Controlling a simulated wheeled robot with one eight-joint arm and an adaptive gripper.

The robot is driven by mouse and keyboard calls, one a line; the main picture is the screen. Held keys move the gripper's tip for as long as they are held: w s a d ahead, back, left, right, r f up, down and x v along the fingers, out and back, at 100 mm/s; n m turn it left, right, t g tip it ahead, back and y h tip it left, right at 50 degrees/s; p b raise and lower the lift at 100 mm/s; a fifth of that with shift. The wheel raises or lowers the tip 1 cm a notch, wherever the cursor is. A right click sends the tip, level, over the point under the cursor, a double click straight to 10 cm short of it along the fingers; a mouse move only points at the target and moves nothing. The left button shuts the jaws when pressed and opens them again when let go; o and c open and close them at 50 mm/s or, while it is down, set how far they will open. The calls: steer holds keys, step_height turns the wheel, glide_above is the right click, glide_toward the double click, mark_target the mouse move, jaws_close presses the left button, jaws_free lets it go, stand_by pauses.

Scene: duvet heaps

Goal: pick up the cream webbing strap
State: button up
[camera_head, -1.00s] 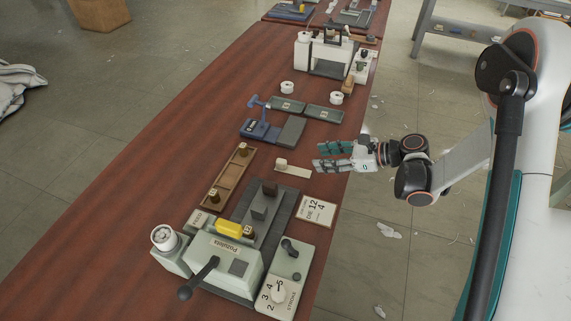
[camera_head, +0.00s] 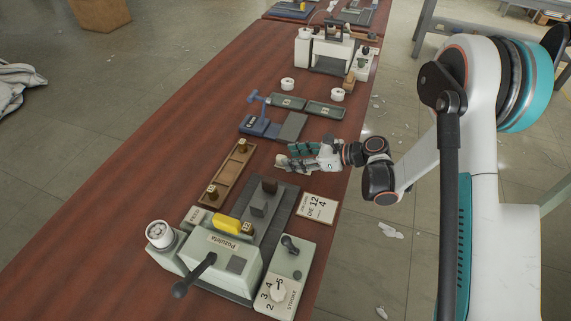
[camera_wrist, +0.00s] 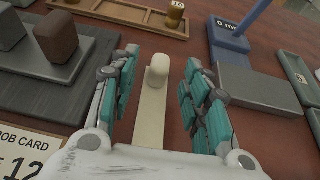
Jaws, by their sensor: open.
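The cream webbing strap (camera_wrist: 151,115) lies on the red-brown table between my fingers in the wrist view. It has a flat length and a raised, rolled far end. In the head view only its rolled end (camera_head: 281,160) shows at my fingertips; my gripper hides the rest. My gripper (camera_head: 290,158) is open, with one teal-padded finger on each side of the strap, and it also shows in the wrist view (camera_wrist: 156,75). A narrow gap shows between the strap and each finger. I cannot tell the height of my fingers above the table.
A wooden tray (camera_head: 223,188) with brass pieces lies left of my gripper. A dark grey plate with blocks (camera_wrist: 50,75) and a job card (camera_head: 318,208) are close by. A blue gauge (camera_head: 258,128) with a grey block stands beyond. Bare table lies farther left.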

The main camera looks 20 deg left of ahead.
mark_target(286, 157)
steer(key=b+x, duration=0.1)
steer(key=x, duration=0.3)
steer(key=shift+w+a+f+b, duration=0.1)
steer(key=shift+b, duration=0.25)
steer(key=c, duration=1)
steer(key=shift+o, duration=0.2)
